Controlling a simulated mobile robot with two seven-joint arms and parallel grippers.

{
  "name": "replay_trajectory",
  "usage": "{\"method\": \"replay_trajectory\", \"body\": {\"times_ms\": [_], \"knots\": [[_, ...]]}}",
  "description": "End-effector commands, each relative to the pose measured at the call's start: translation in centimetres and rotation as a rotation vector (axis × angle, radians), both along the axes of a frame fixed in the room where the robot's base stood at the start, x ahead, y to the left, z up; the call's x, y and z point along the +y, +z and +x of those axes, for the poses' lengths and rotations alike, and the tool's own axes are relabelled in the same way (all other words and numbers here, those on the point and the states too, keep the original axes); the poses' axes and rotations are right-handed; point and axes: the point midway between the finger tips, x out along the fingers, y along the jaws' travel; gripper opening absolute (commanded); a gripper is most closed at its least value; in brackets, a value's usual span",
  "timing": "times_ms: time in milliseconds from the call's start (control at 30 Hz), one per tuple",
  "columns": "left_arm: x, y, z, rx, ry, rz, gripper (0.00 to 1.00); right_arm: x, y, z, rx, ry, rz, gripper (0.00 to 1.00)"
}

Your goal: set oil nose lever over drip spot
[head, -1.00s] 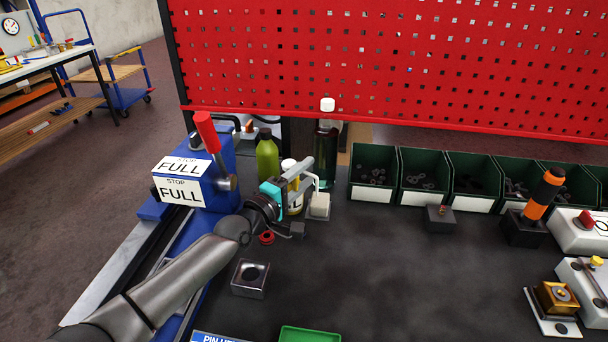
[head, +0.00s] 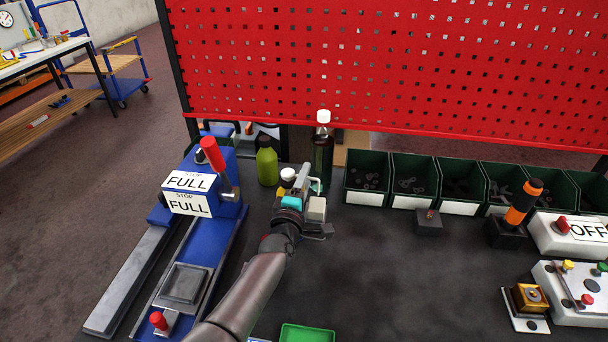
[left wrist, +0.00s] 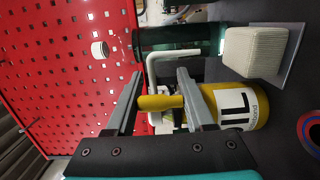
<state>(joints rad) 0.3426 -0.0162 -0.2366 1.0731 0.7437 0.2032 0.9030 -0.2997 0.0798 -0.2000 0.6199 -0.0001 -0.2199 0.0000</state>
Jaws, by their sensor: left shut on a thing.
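My left gripper (head: 304,180) is at the back left of the dark table, beside the white block. The exact contact is hard to see. The yellow oil bottle (left wrist: 250,110) with a white label lies close to the fingers in that view. In the head view my gripper mostly hides the bottle. The off-white block (head: 317,208) is close to the gripper; it also shows in the left wrist view (left wrist: 255,50). No drip spot is clearly seen.
A green bottle (head: 267,163) and a dark bottle with a white cap (head: 322,150) stand behind. Green bins (head: 368,196) line the back right. A blue fixture with a red-handled lever (head: 212,155) is at left. The middle of the table is clear.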

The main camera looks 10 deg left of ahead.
Motion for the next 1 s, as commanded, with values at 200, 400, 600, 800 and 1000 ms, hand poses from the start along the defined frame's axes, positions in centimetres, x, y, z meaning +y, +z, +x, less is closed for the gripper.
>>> {"method": "replay_trajectory", "body": {"times_ms": [200, 400, 600, 800, 1000], "knots": [[0.14, 0.79, 0.65, -0.015, 0.096, -0.001, 0.00, 0.01, 0.48, -0.02, 0.000, -0.001, 0.000, 0.50], [0.21, 0.70, 0.67, -0.014, 0.118, 0.002, 0.00, 0.01, 0.50, -0.02, 0.000, -0.001, 0.000, 0.50], [0.22, 0.70, 0.66, -0.015, 0.117, 0.003, 0.00, 0.01, 0.49, -0.02, 0.000, -0.001, 0.000, 0.50], [0.17, 0.55, 0.61, -0.011, 0.115, 0.002, 0.74, 0.01, 0.49, -0.03, 0.000, -0.001, 0.000, 0.50], [0.06, 0.29, 0.52, -0.006, 0.112, 0.002, 0.82, 0.02, 0.49, -0.03, 0.000, -0.001, 0.000, 0.50]]}}
